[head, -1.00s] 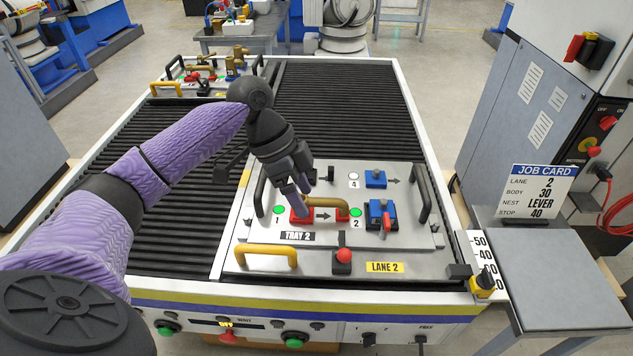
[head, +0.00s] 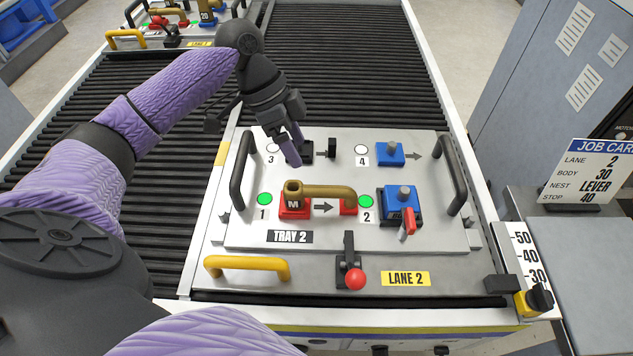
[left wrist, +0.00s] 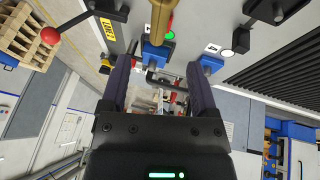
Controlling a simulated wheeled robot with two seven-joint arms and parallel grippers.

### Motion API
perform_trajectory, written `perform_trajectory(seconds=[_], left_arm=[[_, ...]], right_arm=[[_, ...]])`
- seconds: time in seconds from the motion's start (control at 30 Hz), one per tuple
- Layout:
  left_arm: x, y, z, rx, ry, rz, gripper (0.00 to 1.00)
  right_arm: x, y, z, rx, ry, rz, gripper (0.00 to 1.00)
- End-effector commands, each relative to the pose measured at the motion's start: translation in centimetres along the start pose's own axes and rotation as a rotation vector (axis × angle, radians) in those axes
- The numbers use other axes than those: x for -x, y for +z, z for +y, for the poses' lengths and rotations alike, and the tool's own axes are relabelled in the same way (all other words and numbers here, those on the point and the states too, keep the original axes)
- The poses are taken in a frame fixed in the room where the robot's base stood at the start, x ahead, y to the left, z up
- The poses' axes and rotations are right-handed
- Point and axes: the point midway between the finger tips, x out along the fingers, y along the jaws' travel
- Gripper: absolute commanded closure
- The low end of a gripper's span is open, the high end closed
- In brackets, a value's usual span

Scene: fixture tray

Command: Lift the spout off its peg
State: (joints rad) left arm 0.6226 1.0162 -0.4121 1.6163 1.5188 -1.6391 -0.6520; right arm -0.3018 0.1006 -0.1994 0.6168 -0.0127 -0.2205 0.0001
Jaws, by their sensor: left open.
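The brass curved pipe, which looks like the spout (head: 327,191), lies across the tray, with its upright left end on the red block marked M (head: 294,208) and its right end at a smaller red block (head: 349,207). Any peg under it is hidden. My left gripper (head: 290,150) is open and empty, behind the spout's left end near marker 3, and apart from it in the picture. In the left wrist view a length of brass pipe (left wrist: 161,22) shows beyond the parted fingers (left wrist: 158,88). My right gripper is out of view.
Tray 2 (head: 345,238) has black side handles (head: 242,170) and (head: 450,175). A blue block with a red lever (head: 402,208) stands right of the spout, and a smaller blue block (head: 390,153) behind. A red-knobbed lever (head: 352,270) stands in front.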

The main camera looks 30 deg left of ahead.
Motion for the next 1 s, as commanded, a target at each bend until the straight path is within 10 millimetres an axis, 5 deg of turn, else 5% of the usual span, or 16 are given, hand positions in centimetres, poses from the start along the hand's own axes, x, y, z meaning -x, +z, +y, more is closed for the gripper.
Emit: perform_trajectory(seconds=[0.07, 0.23, 0.67, 0.87, 1.0], left_arm=[[-1.4, 0.6, -0.3, 0.002, 0.003, -0.002, 0.23], [-2.9, 0.6, -0.3, 0.001, 0.005, -0.002, 0.23], [-10.8, 0.8, 0.0, 0.002, 0.005, -0.002, 0.23], [-11.2, 0.7, 0.0, 0.001, 0.002, -0.003, 0.23], [-11.2, 0.7, 0.0, 0.001, 0.002, -0.003, 0.46]], right_arm=[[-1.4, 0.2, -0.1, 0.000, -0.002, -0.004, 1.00], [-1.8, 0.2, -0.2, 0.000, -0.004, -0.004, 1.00], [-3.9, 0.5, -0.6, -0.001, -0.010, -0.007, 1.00], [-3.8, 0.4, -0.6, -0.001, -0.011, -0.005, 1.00], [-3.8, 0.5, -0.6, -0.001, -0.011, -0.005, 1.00]])
